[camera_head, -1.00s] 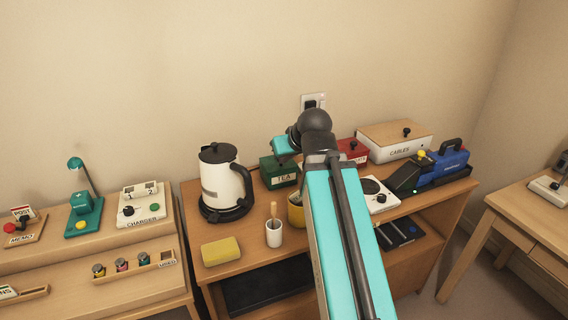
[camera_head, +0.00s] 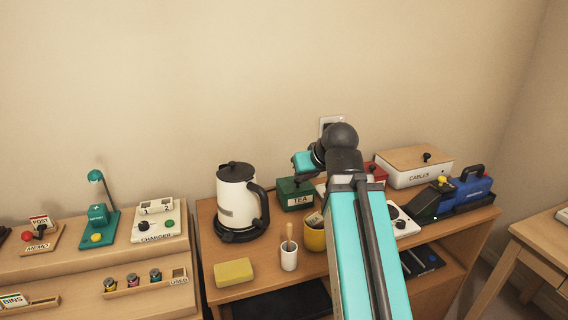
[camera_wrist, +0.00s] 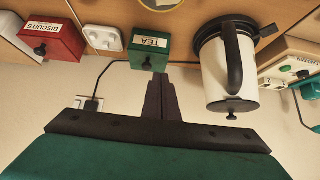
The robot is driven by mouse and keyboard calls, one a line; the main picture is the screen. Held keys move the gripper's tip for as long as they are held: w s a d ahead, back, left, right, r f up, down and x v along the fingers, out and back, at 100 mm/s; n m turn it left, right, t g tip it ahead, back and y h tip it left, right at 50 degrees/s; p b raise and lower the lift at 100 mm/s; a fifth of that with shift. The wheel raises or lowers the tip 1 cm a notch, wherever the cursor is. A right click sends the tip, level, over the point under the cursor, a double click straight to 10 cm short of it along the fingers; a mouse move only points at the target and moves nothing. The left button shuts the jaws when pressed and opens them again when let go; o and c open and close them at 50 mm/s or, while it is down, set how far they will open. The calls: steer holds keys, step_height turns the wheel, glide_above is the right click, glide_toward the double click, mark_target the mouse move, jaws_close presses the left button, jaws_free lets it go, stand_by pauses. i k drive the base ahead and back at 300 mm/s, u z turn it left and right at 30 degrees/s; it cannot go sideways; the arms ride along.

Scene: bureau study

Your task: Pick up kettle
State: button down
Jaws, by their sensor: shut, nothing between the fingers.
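The kettle (camera_head: 238,203) is white with a black lid, handle and base. It stands upright on the left part of the wooden cabinet top, its handle toward the right. In the wrist view the kettle (camera_wrist: 226,72) appears upside down, right of my gripper (camera_wrist: 160,78). The fingers are together with nothing between them, and they are apart from the kettle. In the head view my gripper's fingertips are hidden; the teal wrist part shows right of the kettle, above the green tea box.
The green TEA box (camera_head: 295,194), white cup with a stick (camera_head: 289,257) and yellow mug (camera_head: 315,238) stand right of the kettle. A yellow sponge (camera_head: 234,272) lies in front. The CHARGER block (camera_head: 155,222) is on the left desk. The wall socket (camera_head: 329,122) is behind.

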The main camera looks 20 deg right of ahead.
mark_target(240, 208)
steer(key=k, duration=1)
